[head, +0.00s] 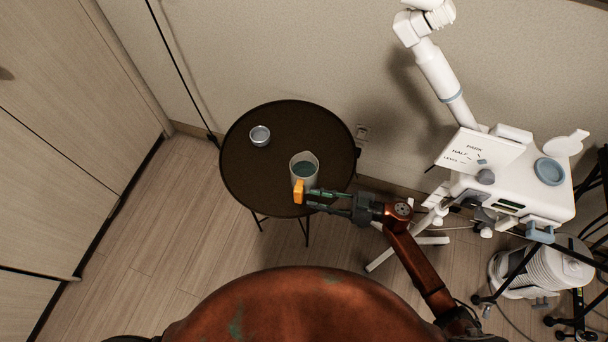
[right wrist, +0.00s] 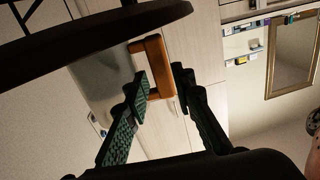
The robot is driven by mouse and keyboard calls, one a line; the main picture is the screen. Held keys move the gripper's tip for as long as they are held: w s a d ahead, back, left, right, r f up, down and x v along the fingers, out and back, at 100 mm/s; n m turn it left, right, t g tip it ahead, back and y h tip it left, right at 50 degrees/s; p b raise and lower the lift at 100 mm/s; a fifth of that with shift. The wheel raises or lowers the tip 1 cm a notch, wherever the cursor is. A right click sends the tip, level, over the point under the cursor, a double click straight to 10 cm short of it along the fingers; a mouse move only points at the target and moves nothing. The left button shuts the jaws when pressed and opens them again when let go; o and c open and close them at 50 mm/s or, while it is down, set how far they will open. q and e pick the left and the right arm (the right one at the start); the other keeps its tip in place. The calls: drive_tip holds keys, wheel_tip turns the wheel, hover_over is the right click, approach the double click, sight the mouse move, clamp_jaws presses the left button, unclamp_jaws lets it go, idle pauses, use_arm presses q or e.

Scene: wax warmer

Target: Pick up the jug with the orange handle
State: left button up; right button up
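The jug (head: 304,159) is a pale, see-through vessel with bluish liquid in it. It stands upright near the front right of the round dark table (head: 245,185). Its orange handle (head: 299,192) points toward me. My right gripper (head: 308,198) reaches in from the right, its fingertips close to the handle. In the right wrist view the two green-padded fingers (right wrist: 162,80) are apart, with part of the orange handle (right wrist: 151,50) showing between their tips. The jug body (right wrist: 98,80) is behind the left finger. I cannot tell whether either finger touches the handle. My left gripper is not visible.
A small metal bowl (head: 260,136) sits at the table's back left. A white machine on a stand (head: 510,190), with an upright arm and a label card, is to the right. A wall is behind the table. The table's left and front left are clear.

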drive_tip(key=x, duration=0.3)
drive_tip(key=shift+a+b, duration=0.25)
drive_tip(key=shift+b, duration=0.05)
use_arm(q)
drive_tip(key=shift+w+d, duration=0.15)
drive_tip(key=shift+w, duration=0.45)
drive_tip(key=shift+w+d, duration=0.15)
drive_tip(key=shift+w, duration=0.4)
use_arm(e)
drive_tip(key=shift+c, duration=0.7)
clamp_jaws()
drive_tip(key=shift+w+r, duration=0.1)
